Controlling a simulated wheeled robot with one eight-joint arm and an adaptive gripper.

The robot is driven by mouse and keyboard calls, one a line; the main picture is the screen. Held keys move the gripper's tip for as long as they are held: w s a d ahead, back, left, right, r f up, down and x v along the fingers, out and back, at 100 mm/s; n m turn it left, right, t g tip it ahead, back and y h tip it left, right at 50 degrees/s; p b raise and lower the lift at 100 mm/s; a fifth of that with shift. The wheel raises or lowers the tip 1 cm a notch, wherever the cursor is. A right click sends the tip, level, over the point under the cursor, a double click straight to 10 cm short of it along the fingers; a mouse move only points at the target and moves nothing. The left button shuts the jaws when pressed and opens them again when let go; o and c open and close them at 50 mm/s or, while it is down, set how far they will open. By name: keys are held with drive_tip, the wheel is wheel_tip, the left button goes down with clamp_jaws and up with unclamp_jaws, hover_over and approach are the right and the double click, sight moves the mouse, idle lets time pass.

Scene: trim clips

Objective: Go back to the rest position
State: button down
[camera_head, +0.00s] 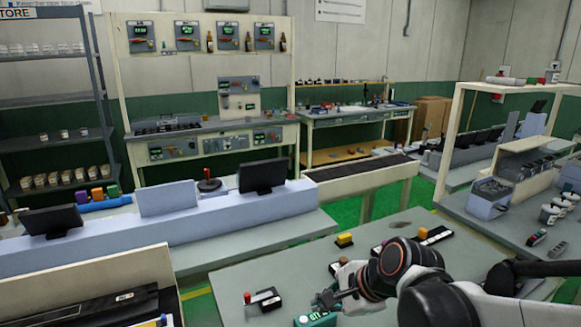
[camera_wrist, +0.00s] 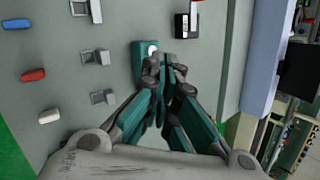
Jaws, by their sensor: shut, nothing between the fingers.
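My gripper (camera_wrist: 165,66) is shut and empty in the wrist view, its dark fingertips together over the grey table. A teal device (camera_wrist: 138,62) with a white round spot lies under and just left of the fingertips. I cannot tell whether they touch it. In the head view my gripper (camera_head: 334,298) is low over the near table, close to the teal device (camera_head: 316,320) at the bottom edge. Several grey metal clips (camera_wrist: 103,97) lie left of the device in the wrist view.
A black-and-white box (camera_wrist: 186,26) lies beyond the fingertips; the head view shows it too (camera_head: 266,300). Blue (camera_wrist: 17,24), red (camera_wrist: 33,75) and white (camera_wrist: 50,116) pieces lie far left. A yellow-and-black block (camera_head: 344,240) sits at the table's back. A pale blue console (camera_head: 210,216) stands behind.

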drive_tip(key=s+d+r+n+t+h, duration=0.1)
drive_tip(key=s+d+r+n+h, duration=0.1)
drive_tip(key=s+d+n, duration=0.4)
drive_tip(key=s+d+r+n+h, duration=0.2)
drive_tip(key=s+d+n, duration=0.4)
drive_tip(key=n, duration=0.3)
drive_tip(key=shift+d+r+t+h, duration=0.2)
drive_tip(key=shift+r+t+h, duration=0.2)
drive_tip(key=shift+h, duration=0.2)
